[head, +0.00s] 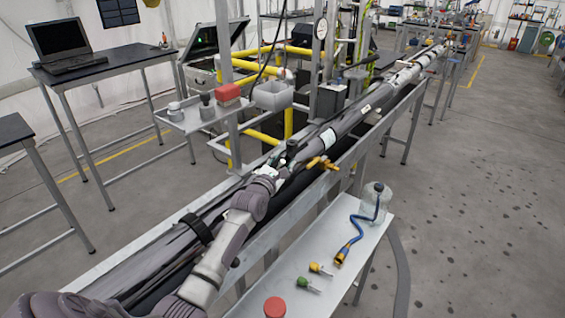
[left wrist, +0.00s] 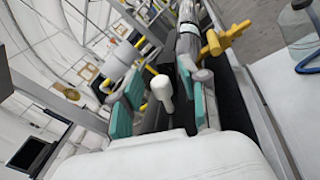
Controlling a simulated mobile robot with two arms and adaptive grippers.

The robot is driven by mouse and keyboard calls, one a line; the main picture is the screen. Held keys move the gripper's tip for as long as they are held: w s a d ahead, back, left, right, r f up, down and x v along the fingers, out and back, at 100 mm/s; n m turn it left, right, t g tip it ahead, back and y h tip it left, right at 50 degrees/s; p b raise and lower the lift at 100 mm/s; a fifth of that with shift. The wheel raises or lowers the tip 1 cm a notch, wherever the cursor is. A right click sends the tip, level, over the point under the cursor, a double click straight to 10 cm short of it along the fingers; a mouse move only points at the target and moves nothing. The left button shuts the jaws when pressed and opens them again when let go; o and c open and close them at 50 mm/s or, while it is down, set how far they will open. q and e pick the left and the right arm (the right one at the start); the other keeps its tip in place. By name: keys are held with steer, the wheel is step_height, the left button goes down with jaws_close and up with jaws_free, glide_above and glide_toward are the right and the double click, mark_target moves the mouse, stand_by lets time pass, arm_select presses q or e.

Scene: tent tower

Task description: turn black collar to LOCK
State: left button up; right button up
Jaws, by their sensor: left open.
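My left gripper (head: 279,163) reaches in from the lower left, over the long grey tube assembly (head: 345,122) in its trough. In the left wrist view the gripper (left wrist: 160,98) shows its two teal finger pads well apart. A cream-white rounded knob or handle (left wrist: 161,88) shows in the space between them; I cannot tell if it touches either pad. A black band (head: 196,228) circles the grey tube behind my gripper. Dark fittings lie just beyond my fingertips; I cannot tell whether either is the black collar. No LOCK mark is readable. My right gripper is out of view.
Yellow handles (head: 322,162) stick out at the trough's right side, close to my gripper. A side table (head: 345,265) holds a clear jar (head: 376,203), a blue hose, small green and yellow fittings and a red cap (head: 275,307). A small tray stand (head: 200,118) stands left.

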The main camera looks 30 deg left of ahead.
arm_select(q)
steer(key=c, duration=0.3)
jaws_close()
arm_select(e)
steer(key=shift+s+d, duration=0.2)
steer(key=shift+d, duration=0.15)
